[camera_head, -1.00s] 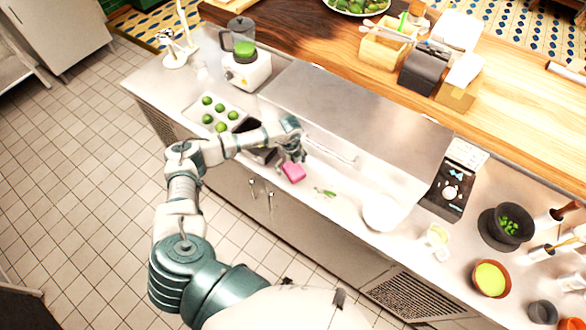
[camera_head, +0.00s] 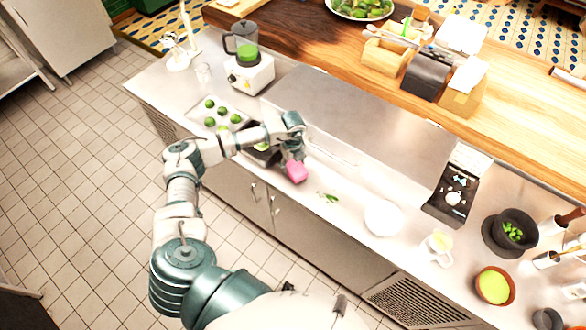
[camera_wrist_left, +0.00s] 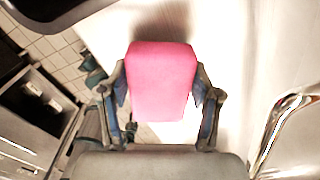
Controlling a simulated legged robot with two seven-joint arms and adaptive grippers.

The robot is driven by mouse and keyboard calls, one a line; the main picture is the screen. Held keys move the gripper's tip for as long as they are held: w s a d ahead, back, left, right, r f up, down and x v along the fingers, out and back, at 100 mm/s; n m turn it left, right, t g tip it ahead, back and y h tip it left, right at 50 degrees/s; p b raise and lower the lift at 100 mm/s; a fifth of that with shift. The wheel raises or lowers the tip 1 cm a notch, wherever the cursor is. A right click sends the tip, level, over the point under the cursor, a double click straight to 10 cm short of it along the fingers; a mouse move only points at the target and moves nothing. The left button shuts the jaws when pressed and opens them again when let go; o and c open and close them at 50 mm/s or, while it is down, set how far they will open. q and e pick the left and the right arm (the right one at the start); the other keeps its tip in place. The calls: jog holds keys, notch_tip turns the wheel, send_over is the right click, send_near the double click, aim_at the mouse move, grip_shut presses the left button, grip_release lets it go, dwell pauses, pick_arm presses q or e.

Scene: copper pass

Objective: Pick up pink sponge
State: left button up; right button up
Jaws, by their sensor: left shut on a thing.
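The pink sponge (camera_head: 296,172) is a small block at the tip of my left gripper (camera_head: 291,158), over the front part of the steel counter in the head view. In the left wrist view, the sponge (camera_wrist_left: 161,82) sits between the two fingers of my left gripper (camera_wrist_left: 162,100), one finger against each side. The gripper is shut on it. I cannot tell clearly whether the sponge still touches the counter. My right gripper is not in view.
A tray of limes (camera_head: 218,117) and a blender (camera_head: 247,66) stand to the left. Green chili pieces (camera_head: 328,197) and a white plate (camera_head: 383,218) lie to the right. A dark bowl (camera_head: 512,230) stands farther right. A faucet (camera_wrist_left: 290,118) shows in the wrist view.

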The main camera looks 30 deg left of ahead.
pick_arm(q)
jog(key=s+d+r+b, duration=0.1)
jog(key=s+d, duration=0.3)
jog(key=s, duration=0.3)
jog(key=s+d+r+b, duration=0.1)
jog(key=s+d, duration=0.2)
jog(key=s, duration=0.4)
jog(key=shift+d, duration=0.4)
